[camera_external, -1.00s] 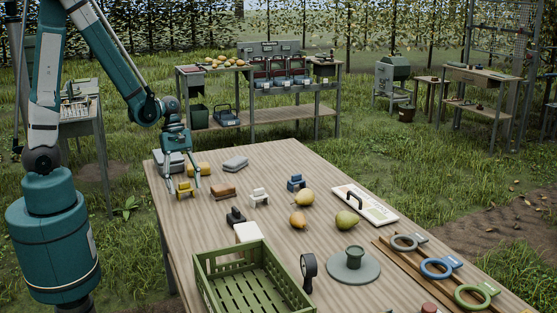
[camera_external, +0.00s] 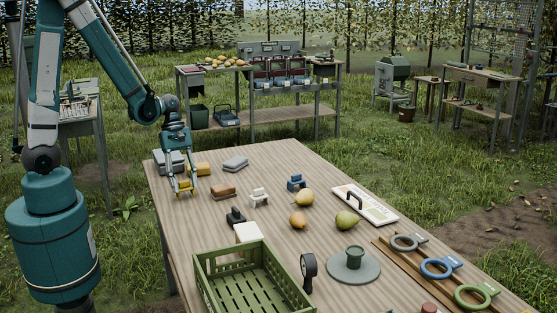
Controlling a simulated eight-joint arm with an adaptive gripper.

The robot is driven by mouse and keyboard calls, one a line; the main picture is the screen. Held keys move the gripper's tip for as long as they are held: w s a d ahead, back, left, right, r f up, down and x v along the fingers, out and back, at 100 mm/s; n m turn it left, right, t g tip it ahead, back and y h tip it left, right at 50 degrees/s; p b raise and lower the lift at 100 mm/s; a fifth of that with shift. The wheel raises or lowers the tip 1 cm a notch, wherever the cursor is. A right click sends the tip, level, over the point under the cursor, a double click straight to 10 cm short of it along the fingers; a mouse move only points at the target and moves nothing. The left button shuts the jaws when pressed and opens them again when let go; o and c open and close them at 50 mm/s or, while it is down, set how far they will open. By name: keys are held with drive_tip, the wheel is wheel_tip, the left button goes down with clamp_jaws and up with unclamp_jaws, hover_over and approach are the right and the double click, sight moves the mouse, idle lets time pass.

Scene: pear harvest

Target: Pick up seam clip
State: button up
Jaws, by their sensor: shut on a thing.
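My gripper (camera_external: 184,190) is at the left end of the wooden table, pointing down. Its fingers are shut on a small yellow clip (camera_external: 184,186), one finger on each side. The clip is at or just above the tabletop; I cannot tell which. Similar small clips stand to the right: a white clip (camera_external: 259,197), a blue clip (camera_external: 296,182) and a black clip (camera_external: 236,216). The fingers partly hide the yellow clip.
An orange-brown block (camera_external: 223,191), a yellow block (camera_external: 200,169) and grey blocks (camera_external: 235,163) lie near my gripper on the table (camera_external: 290,240). Pears (camera_external: 304,200) lie mid-table. A green crate (camera_external: 250,270) stands at the front.

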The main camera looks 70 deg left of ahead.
sight(187, 188)
drive_tip(key=shift+r+p, duration=1.3)
drive_tip(key=shift+r, duration=3.35)
drive_tip(key=shift+w+d, duration=0.1)
drive_tip(key=w+d+r+p, duration=0.25)
drive_tip(key=w+d, duration=0.25)
drive_tip(key=d, duration=0.5)
drive_tip(key=w+d+r+p, duration=0.2)
drive_tip(key=w+d+r, duration=0.15)
drive_tip(key=d, duration=0.55)
drive_tip(key=d+r+p, duration=0.1)
drive_tip(key=d, duration=1.1)
drive_tip(key=w+d+r+m+p, duration=0.1)
drive_tip(key=d+r+p, duration=0.1)
drive_tip(key=d, duration=1.1)
drive_tip(key=shift+w+p, duration=0.15)
drive_tip(key=shift+p, duration=0.15)
drive_tip(key=shift+a+f, duration=0.1)
drive_tip(key=shift+f, duration=2.85)
